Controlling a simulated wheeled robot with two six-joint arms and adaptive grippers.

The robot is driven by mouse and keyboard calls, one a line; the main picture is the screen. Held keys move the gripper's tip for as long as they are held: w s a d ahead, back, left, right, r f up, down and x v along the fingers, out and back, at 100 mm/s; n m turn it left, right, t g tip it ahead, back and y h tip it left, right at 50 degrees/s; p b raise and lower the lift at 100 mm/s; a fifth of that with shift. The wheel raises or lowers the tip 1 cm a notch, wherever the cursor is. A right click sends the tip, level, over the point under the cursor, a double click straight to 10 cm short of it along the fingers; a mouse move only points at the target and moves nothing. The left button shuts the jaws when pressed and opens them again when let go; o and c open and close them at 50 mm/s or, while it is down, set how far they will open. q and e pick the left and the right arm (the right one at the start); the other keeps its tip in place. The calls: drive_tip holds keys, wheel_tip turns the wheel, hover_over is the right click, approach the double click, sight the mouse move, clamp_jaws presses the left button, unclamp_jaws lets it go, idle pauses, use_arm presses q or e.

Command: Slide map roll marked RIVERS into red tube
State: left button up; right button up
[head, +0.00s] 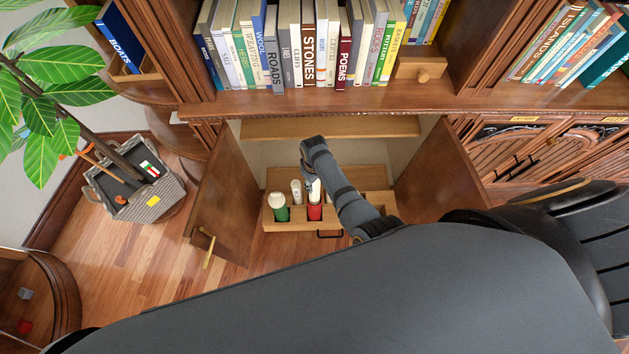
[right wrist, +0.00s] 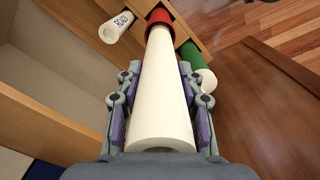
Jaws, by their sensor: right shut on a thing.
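My right gripper (head: 308,172) is over the drawer in the open cabinet. In the right wrist view, its fingers (right wrist: 159,78) are shut around a long white map roll (right wrist: 158,110). The roll's far end meets the red tube (right wrist: 160,16); I cannot tell how far it is inside. No RIVERS marking is readable on it. The red tube (head: 315,213) stands in the drawer in the head view, with the roll's white lower part (head: 313,190) above it. My left gripper is not in view.
A green tube (head: 282,214) with a white roll in it stands left of the red tube. Another white roll (head: 296,190) stands behind, showing a dark printed mark in the wrist view (right wrist: 116,26). Open cabinet doors (head: 222,190) flank the drawer (head: 272,226). A shelf (head: 335,127) is above.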

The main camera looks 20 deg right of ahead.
drive_tip(key=shift+f+b, duration=3.85)
drive_tip(key=shift+f, duration=1.5)
drive_tip(key=o, duration=1.3)
drive_tip(key=shift+o, duration=0.2)
